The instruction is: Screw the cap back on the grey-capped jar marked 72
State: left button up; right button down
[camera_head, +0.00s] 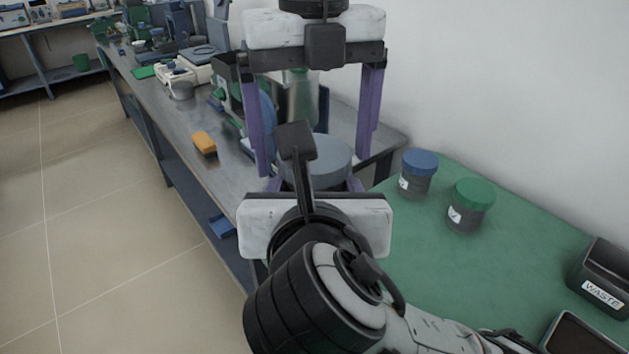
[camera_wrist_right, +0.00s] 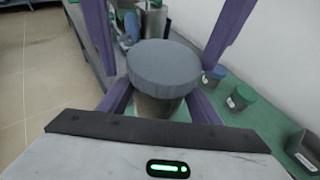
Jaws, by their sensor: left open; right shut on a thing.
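The grey-capped jar (camera_wrist_right: 157,106) is held upright between the purple fingers of my right gripper (camera_head: 316,186). Its wide grey cap (camera_head: 316,158) sits on top of the jar, and the right wrist view shows the cap (camera_wrist_right: 164,66) from above. I cannot tell how tightly it is seated. No number 72 shows. My left gripper (camera_head: 312,172) points down from above. Its two purple fingers are spread wide on either side of the cap, apart from it. In the head view my right gripper hides most of the jar body.
A blue-capped jar (camera_head: 418,174) and a green-capped jar (camera_head: 469,205) stand on the green mat (camera_head: 520,255) at right. A black waste bin (camera_head: 602,275) is at the right edge. An orange block (camera_head: 204,143) lies on the grey bench among lab equipment.

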pick_arm(q)
jog(key=c, duration=1.1)
jog(key=m, duration=0.6)
jog(key=shift+m, duration=0.4)
jog(key=o, duration=1.1)
jog(key=shift+o, duration=0.2)
